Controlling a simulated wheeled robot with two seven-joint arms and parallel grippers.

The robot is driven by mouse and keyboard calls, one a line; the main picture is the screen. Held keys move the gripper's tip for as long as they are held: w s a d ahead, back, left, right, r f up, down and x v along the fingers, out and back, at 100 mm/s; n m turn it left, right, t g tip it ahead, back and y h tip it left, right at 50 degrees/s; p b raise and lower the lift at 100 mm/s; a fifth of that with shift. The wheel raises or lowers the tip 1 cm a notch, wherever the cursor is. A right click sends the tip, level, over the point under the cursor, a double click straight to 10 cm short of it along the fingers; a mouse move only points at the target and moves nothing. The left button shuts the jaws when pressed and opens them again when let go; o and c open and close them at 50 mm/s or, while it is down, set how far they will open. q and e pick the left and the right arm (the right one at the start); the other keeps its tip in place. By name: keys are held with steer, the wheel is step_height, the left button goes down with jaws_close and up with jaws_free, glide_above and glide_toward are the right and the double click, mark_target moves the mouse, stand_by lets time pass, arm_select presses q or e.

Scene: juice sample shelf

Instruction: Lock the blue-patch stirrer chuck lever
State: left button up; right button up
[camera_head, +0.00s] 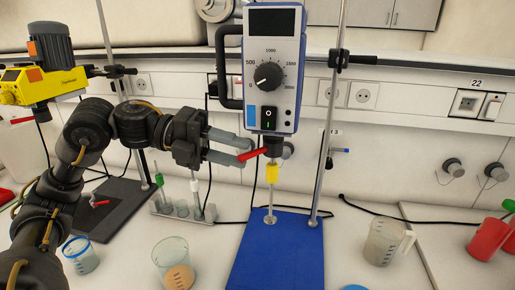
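The blue-patch stirrer (273,70) stands upright at the centre, a grey-blue box with a dial and a blue patch (251,116) low on its front left. Under it is the dark chuck with a red lever (253,154) that sticks out to the left, tilted slightly down. My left gripper (246,152) comes in from the left at the lever's height. Its two grey fingers are apart, with the lever's outer end at the fingertips, close to the lower one. I cannot tell whether they touch. My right gripper is not in view.
A yellow stirrer (32,84) with its own red lever stands at the left. Beakers (174,262) and a tube rack (183,211) stand below my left arm. A stirrer rod with a yellow collar (271,174) hangs above the blue base (278,255). A jug (383,243) stands right.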

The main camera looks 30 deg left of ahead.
mark_target(253, 155)
arm_select(q)
steer(key=p+x, duration=0.1)
steer(key=x, duration=0.3)
steer(key=shift+r, duration=0.15)
steer(key=shift+w+d+f, duration=0.15)
steer(key=shift+d+f, duration=0.1)
steer(key=shift+d, duration=0.15)
jaws_close()
steer(key=shift+p, duration=0.3)
